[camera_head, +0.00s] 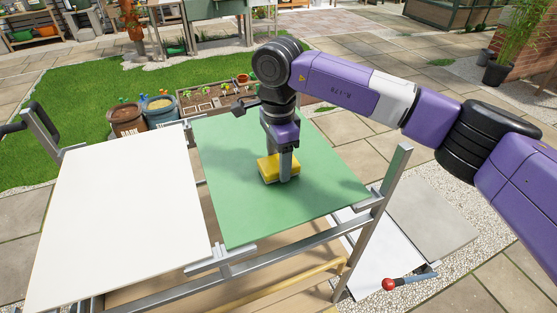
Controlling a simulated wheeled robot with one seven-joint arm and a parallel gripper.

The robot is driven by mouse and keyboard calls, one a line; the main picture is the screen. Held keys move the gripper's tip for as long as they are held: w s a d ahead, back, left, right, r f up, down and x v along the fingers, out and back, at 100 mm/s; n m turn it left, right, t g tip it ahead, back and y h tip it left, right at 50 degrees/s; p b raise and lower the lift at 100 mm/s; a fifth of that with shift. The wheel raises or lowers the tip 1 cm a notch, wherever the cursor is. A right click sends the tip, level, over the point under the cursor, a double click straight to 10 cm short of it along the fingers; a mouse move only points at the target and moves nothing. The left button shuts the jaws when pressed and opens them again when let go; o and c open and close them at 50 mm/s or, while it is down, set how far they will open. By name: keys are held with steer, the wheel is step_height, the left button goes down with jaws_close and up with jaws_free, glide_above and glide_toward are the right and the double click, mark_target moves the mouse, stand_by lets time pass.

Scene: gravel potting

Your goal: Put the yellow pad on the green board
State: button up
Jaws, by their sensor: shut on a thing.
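The yellow pad (266,170) is at my gripper (284,172), over the middle of the green board (323,195). My gripper points down and is shut on the pad. Its fingers hide part of the pad's right side. I cannot tell whether the pad touches the board or is held just above it. The green board lies flat on the right half of a metal-framed cart.
A white board (120,215) lies left of the green one on the same cart frame (225,262). A red-knobbed lever (389,284) is at the lower right. Sacks (127,118) and a planter box (215,96) stand behind. The green board is clear around the pad.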

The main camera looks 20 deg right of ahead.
steer(key=shift+f, duration=0.25)
steer(key=o, duration=1.3)
